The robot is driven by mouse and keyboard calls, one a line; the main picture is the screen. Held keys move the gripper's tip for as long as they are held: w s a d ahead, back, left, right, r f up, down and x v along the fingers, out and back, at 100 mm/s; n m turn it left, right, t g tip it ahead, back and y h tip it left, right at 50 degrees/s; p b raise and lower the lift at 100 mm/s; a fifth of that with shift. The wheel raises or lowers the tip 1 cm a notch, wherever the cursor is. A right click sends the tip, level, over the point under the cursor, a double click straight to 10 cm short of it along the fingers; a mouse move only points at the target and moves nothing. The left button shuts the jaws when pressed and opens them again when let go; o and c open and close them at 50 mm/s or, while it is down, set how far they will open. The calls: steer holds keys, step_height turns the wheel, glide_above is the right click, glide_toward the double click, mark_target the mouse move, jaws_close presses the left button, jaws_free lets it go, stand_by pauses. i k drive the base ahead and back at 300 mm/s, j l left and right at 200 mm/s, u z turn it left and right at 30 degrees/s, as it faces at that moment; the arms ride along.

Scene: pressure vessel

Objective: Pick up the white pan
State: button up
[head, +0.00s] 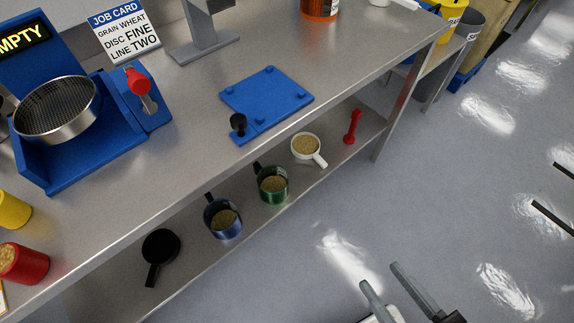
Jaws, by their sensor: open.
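The white pan (312,157) stands upright on the lower shelf under the workbench, toward the right end of a row of vessels. It holds tan grain, and its short handle points down and right, toward the shelf's front edge. My gripper (381,276) is at the bottom of the head view, over the grey floor in the picture. Its two grey fingers are apart with nothing between them. It is clear of the pan, below and to the right of it in the picture.
A green pot (272,185), blue pot (223,220) and black pan (160,247) line the lower shelf (180,285) left of the white pan; a red tool (353,127) lies to its right. The bench top (190,110) overhangs the shelf. Open floor (440,190) lies in front.

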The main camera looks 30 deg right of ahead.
mark_target(304, 145)
steer(key=i+l+u, duration=0.2)
steer(key=l, duration=0.25)
steer(key=i+l+u, duration=0.2)
steer(key=l, duration=0.3)
steer(key=i+l+u, duration=0.2)
steer(key=l, duration=0.3)
steer(key=i+l+u, duration=0.1)
steer(key=l+u, duration=0.15)
steer(key=l, duration=0.25)
steer(key=l+u, duration=0.2)
steer(key=l, duration=0.35)
